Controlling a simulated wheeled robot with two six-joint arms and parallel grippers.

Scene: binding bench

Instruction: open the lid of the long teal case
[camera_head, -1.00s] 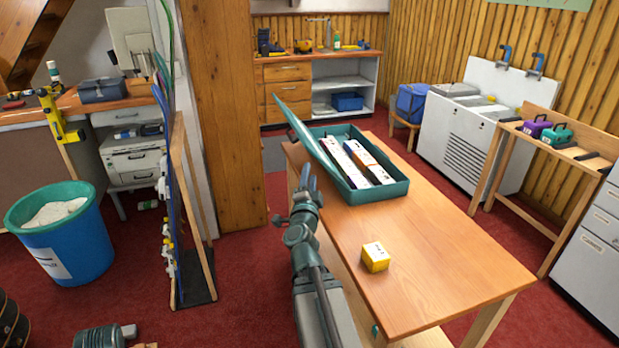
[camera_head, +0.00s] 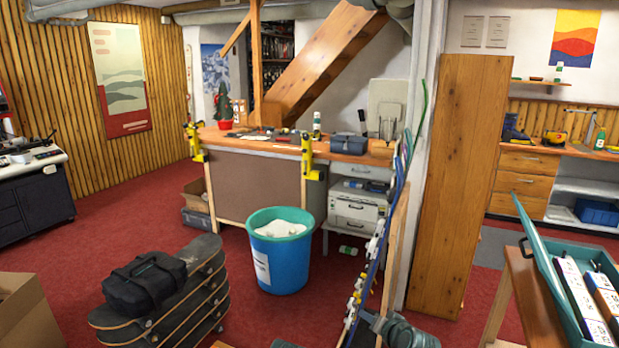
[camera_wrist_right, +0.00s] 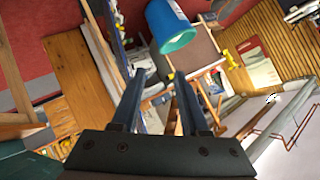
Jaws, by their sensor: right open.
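The long teal case (camera_head: 567,301) stands on the wooden table at the right edge of the head view, partly cut off. Its lid (camera_head: 538,262) is raised and leans out to the left. White and orange boxes (camera_head: 580,296) lie inside. My right gripper (camera_head: 372,319) is low in the head view, left of the case and apart from it. In the right wrist view its two fingers (camera_wrist_right: 158,92) are spread with nothing between them. My left gripper does not show clearly.
A blue bin with a teal rim (camera_head: 280,255) stands on the red carpet.

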